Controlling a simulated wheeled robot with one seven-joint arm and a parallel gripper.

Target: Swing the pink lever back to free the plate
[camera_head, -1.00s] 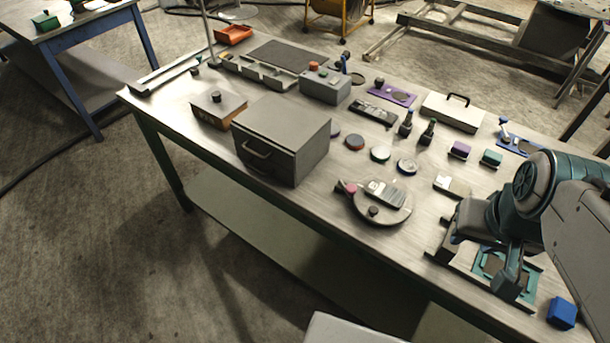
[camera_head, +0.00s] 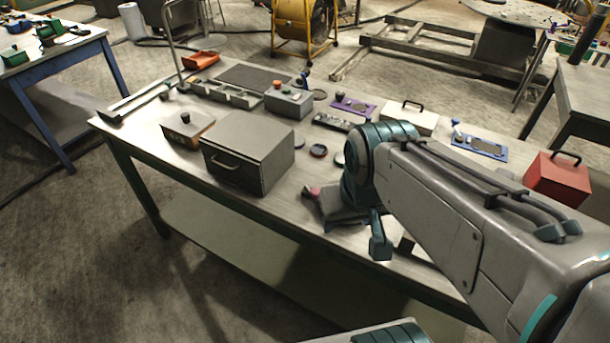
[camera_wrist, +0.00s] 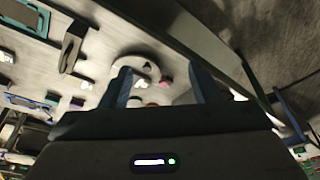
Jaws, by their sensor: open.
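The pink lever's knob (camera_head: 315,191) shows just left of my gripper in the head view. In the wrist view the pink knob (camera_wrist: 166,80) appears between my two fingers, beyond their tips. The round grey plate (camera_wrist: 124,63) is beside it there, with a dark knob on it. My gripper (camera_head: 330,212) is over the front part of the workbench and hides most of the round plate in the head view. In the wrist view my gripper (camera_wrist: 165,82) is open, with its fingers apart and nothing visibly held. Contact with the lever cannot be made out.
A grey box with a handle (camera_head: 238,150) stands on the workbench left of my gripper. Behind are a grey control box (camera_head: 289,105), a purple plate (camera_head: 353,105) and a white case (camera_head: 408,118). A red box (camera_head: 558,180) is at the right. The bench's front edge is close.

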